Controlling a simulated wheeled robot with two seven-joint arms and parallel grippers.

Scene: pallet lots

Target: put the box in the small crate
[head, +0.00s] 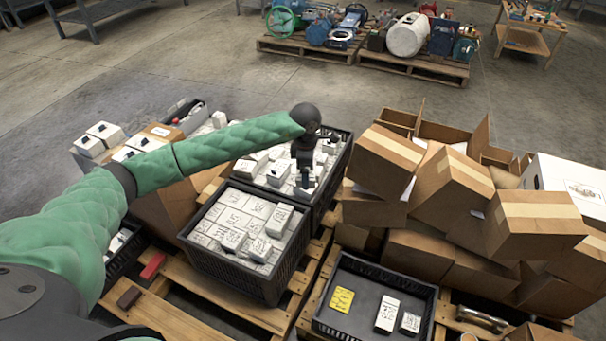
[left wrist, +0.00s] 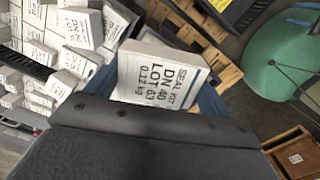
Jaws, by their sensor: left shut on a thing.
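My left gripper (head: 305,180) reaches over the far dark crate of white boxes (head: 340,160). In the left wrist view my left gripper (left wrist: 158,95) is shut on a white box (left wrist: 160,75) printed "SEAL KIT LOT 40 63 0.12 kg". The held box is hard to tell from the others in the head view. The small crate (head: 372,290) is shallow and dark, at the bottom of the head view. It holds a yellow card (head: 342,299) and two white boxes (head: 387,313), with bare floor beside them. My right gripper is not in view.
A fuller dark crate of white boxes (head: 215,262) stands in front of the far one. Brown cartons (head: 450,180) are piled on the right, close to the small crate. Wooden pallet slats (head: 175,318) lie below. Open concrete floor (head: 200,60) lies behind.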

